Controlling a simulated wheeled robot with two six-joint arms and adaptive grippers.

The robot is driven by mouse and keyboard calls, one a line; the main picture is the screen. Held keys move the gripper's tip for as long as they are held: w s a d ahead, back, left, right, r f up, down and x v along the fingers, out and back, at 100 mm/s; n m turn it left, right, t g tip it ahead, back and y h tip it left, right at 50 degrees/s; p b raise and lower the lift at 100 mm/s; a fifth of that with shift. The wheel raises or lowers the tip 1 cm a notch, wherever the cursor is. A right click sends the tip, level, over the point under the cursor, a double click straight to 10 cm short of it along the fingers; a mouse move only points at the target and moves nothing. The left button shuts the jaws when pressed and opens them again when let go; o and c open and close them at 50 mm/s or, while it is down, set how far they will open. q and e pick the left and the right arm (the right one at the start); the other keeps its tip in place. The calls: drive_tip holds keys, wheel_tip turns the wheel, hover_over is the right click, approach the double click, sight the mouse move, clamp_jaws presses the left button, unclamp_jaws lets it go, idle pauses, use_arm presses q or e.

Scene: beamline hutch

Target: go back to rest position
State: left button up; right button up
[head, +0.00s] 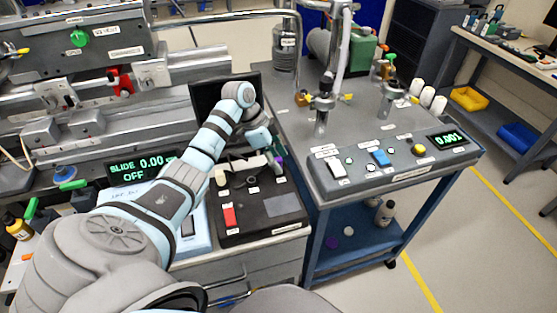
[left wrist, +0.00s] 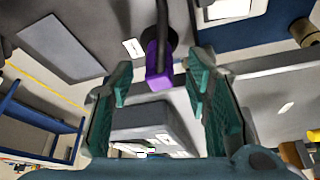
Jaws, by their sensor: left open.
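My left arm reaches in from the left over a dark control panel (head: 262,232). My left gripper (head: 273,161) hangs at the panel's far right corner, partly hidden by its own wrist. In the left wrist view the left gripper (left wrist: 160,88) has its two teal fingers spread wide. A purple block-like piece (left wrist: 158,66) on a dark rod shows between the fingers, with clear gaps on both sides. A bit of purple (head: 279,160) also shows beside the gripper in the head view. My right gripper is not in view.
A grey cart (head: 395,175) with switches and a green "0.001" display (head: 448,140) stands right of the panel. A "SLIDE 0.00 OFF" display (head: 137,169) and rail equipment are at left. A dark screen (head: 205,92) stands behind my wrist. Floor is open at the right.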

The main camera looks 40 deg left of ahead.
use_arm(q)
drive_tip(key=v, duration=1)
drive_tip(key=shift+r, duration=0.3)
